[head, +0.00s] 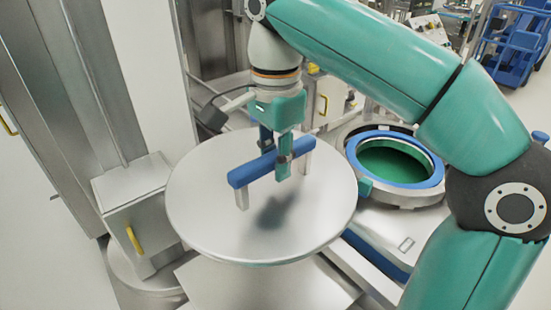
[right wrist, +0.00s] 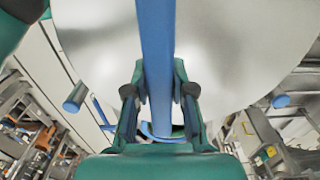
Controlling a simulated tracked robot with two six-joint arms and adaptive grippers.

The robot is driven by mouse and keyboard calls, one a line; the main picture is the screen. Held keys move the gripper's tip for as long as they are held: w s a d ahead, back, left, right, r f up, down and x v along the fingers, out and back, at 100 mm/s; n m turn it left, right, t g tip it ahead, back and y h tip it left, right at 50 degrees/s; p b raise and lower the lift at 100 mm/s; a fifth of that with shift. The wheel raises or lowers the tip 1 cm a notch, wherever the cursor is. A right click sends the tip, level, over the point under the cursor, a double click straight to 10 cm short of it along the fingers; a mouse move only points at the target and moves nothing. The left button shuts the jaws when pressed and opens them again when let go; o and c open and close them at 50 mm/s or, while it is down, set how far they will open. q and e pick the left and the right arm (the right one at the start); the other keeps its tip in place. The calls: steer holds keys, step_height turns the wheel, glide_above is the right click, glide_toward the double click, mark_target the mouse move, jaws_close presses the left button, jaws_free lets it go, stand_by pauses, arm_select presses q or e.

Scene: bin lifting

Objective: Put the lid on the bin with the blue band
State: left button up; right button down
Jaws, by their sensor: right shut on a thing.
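The lid (head: 215,225) is a round flat silver disc with a blue bar handle (head: 240,174) on two metal posts. My right gripper (head: 277,150) is shut on the handle near its middle. The lid is roughly level and appears held above the surfaces below it. The right wrist view shows the handle (right wrist: 156,40) running between the fingers (right wrist: 159,92), with the lid (right wrist: 240,40) behind it. The bin with the blue band (head: 435,176) is right of the lid, a round opening with a blue ring and green inside. My left gripper is not in view.
A grey cabinet (head: 135,205) with a yellow handle stands left of the lid. Metal surfaces (head: 265,285) lie below it, partly hidden. A blue cart (head: 515,50) stands at the far right. My right arm passes above and to the right of the bin.

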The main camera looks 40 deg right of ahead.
steer(key=shift+r+p, duration=0.55)
steer(key=shift+r, duration=0.3)
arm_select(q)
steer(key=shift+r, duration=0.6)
arm_select(e)
steer(key=shift+r, duration=1.25)
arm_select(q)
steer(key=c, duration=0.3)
